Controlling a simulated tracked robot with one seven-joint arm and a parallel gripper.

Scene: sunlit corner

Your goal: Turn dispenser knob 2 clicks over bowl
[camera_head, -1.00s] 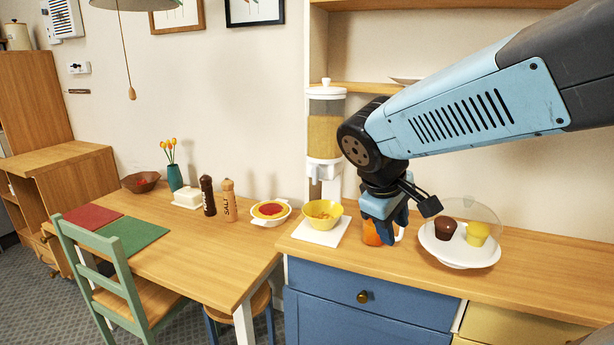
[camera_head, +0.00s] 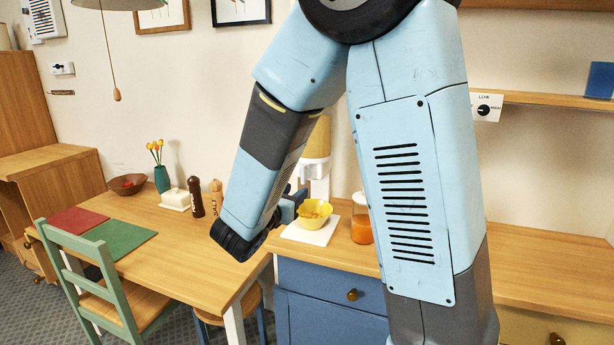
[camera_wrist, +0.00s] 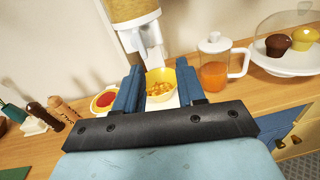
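The dispenser (camera_head: 316,148) stands against the wall, partly hidden by my arm in the head view. In the wrist view its clear hopper (camera_wrist: 135,8) holds tan cereal above a white spout section (camera_wrist: 146,42). I cannot make out the knob clearly. The yellow bowl (camera_head: 316,222) sits on a white board (camera_head: 306,236) in front of the dispenser and has cereal in it. The bowl (camera_wrist: 158,102) shows between my fingers in the wrist view. My gripper (camera_wrist: 158,85) is open and empty, facing the bowl and dispenser. In the head view my forearm largely hides it.
A glass jug of orange drink (camera_wrist: 213,72) stands right of the bowl. A domed cake stand (camera_wrist: 285,62) is farther right. A red-filled dish (camera_wrist: 104,100), salt mill (camera_head: 215,192) and pepper mill (camera_head: 195,197) stand to the left. A shelf (camera_head: 545,101) runs above the counter.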

